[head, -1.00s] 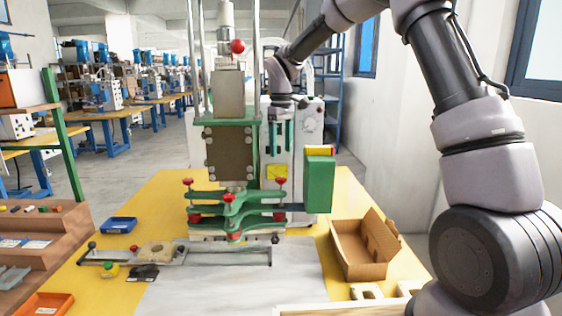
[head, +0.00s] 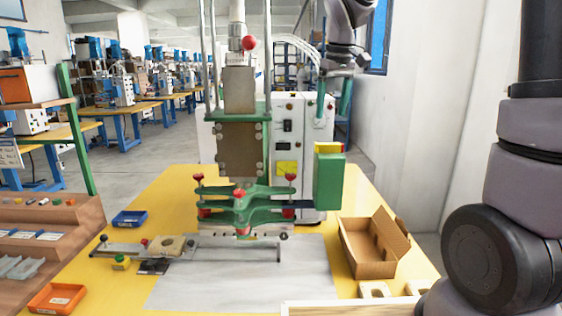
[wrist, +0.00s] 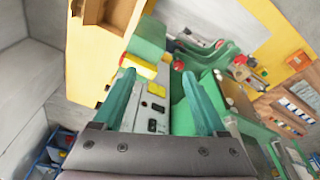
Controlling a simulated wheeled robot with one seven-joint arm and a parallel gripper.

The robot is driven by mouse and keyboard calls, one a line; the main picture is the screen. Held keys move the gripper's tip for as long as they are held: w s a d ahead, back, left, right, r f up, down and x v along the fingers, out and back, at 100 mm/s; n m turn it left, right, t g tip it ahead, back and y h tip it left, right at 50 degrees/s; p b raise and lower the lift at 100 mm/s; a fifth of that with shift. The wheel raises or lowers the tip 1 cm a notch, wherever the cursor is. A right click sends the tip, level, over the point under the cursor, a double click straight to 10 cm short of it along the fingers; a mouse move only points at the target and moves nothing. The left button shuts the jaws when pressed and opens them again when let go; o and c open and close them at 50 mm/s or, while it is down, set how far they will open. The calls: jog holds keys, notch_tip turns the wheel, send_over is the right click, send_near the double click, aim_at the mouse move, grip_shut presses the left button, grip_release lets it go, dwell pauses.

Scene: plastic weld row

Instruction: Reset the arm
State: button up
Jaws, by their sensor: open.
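My gripper (wrist: 165,95) has two green fingers spread apart in the wrist view, with nothing between them. In the head view its green fingers show at the top right, above and to the right of the machine. My arm (head: 530,140) rises along the right side. The welding machine (head: 240,150) stands at the back of the yellow table, with a green clamp head (head: 245,207) and red knobs. Its white control cabinet (head: 300,130) is behind it; the gripper is apart from it as far as I can tell.
An open cardboard box (head: 372,262) stands on the yellow table (head: 170,190) at the right. A blue tray (head: 129,219) and an orange tray (head: 56,299) are at the left. A fixture rail (head: 215,251) lies in front of the machine. The grey mat (head: 240,285) is mostly clear.

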jog(key=s+d+r+m+t, duration=0.1)
jog(key=s+d+m, duration=0.3)
jog(key=s, duration=0.6)
jog(key=s+d+r+m+t+y, duration=0.1)
jog(key=s+d+m, duration=0.4)
jog(key=s, duration=0.5)
jog(key=d+r+t, duration=0.1)
jog(key=d+t, duration=0.1)
jog(key=shift+d+r+t, duration=0.15)
jog(key=shift+d+t, duration=0.05)
jog(key=shift+t, duration=0.2)
jog(key=shift+y, duration=0.3)
